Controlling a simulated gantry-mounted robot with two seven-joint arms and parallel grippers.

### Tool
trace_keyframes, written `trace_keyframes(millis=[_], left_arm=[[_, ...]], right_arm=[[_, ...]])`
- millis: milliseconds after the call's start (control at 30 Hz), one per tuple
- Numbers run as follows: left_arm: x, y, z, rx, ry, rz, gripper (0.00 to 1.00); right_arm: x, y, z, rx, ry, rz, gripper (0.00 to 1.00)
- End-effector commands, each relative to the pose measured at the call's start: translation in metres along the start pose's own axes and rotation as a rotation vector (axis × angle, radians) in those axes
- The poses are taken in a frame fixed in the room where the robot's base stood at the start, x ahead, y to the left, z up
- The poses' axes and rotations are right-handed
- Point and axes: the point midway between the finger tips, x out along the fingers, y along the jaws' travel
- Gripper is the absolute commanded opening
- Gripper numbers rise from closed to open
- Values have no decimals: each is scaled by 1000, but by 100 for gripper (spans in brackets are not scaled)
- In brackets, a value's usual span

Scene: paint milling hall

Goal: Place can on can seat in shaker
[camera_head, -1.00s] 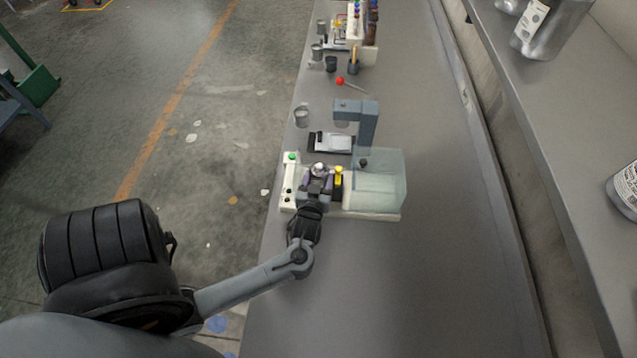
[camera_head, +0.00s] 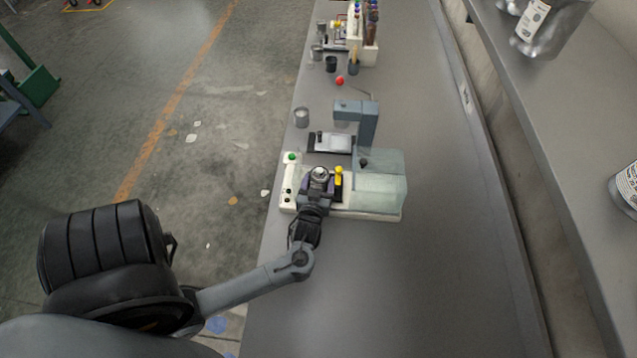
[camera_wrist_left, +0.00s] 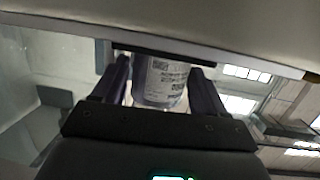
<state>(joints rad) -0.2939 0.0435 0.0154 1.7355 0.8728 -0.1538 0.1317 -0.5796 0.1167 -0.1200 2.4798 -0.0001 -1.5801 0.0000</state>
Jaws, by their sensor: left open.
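The shaker (camera_head: 375,194) stands on the bench, a pale machine with a greenish clear cover at its right, a green button and a yellow-topped part. The can (camera_head: 320,173) is at the shaker's left half, its silvery top showing; the can seat under it is hidden. My left gripper (camera_head: 319,186) is at the can from the near side. In the left wrist view the labelled can (camera_wrist_left: 161,80) stands between the two fingers of the left gripper (camera_wrist_left: 163,78), which are open around it. My right gripper is not in view.
Behind the shaker stand a grey bench device (camera_head: 366,120), a small flat scale-like tray (camera_head: 331,142) and a metal cup (camera_head: 301,117). A red ball-shaped item (camera_head: 340,81) lies farther back. The near bench is clear. A shelf (camera_head: 560,130) runs along the right.

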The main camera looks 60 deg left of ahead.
Motion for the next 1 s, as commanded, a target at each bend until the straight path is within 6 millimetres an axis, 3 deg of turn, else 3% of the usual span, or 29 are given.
trace_keyframes(millis=[167,700,867,1000], left_arm=[[-10,0,-2,0,0,2,73],[-101,0,-2,0,-2,0,73],[-115,1,-2,0,-5,5,73],[-118,14,-1,-11,-65,65,73]], right_arm=[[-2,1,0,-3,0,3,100],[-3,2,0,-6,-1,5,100],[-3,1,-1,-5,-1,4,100],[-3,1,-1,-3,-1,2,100]])
